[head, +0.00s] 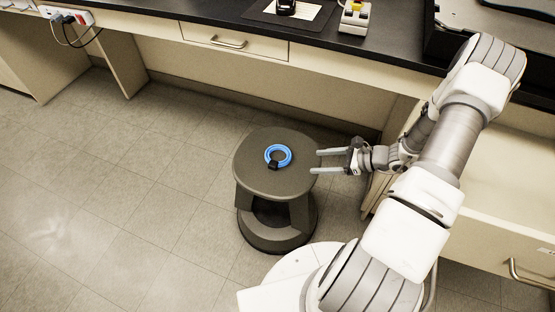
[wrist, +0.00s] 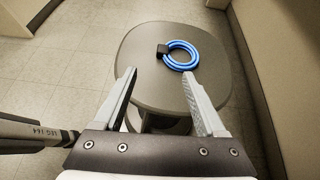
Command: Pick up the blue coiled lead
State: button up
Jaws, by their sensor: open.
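The blue coiled lead (head: 287,150) lies on top of a dark round-cornered stool (head: 250,175). It is a ring of blue cable with a small black block on it. In the wrist view the lead (wrist: 188,48) lies beyond my fingertips, near the far side of the stool top (wrist: 140,45). My gripper (head: 317,162) is open and empty, at the right edge of the stool top, with its fingers pointing left toward the lead. In the wrist view both fingers of my gripper (wrist: 162,77) are spread apart and not touching the lead.
A black-topped bench (head: 215,28) with a drawer (head: 235,42) runs along the back. An open drawer or cabinet (head: 490,210) stands at the right. A power strip (head: 68,16) with plugs is at the upper left. The tiled floor (head: 120,190) left of the stool is clear.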

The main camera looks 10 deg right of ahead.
jog(key=f, duration=0.1)
jog(key=b, duration=0.3)
send_near(275, 164)
jog(key=a+f, duration=0.1)
jog(key=w+a+f, duration=0.1)
jog(key=a, duration=0.1)
jog(key=shift+w+m, duration=0.25)
jog(key=shift+m, duration=0.05)
jog(key=shift+w+b+x, duration=0.25)
jog(key=shift+b+x, duration=0.8)
jog(key=shift+x, duration=1.6)
jog(key=shift+d+r, duration=0.1)
jog(key=shift+c, duration=0.2)
grip_shut()
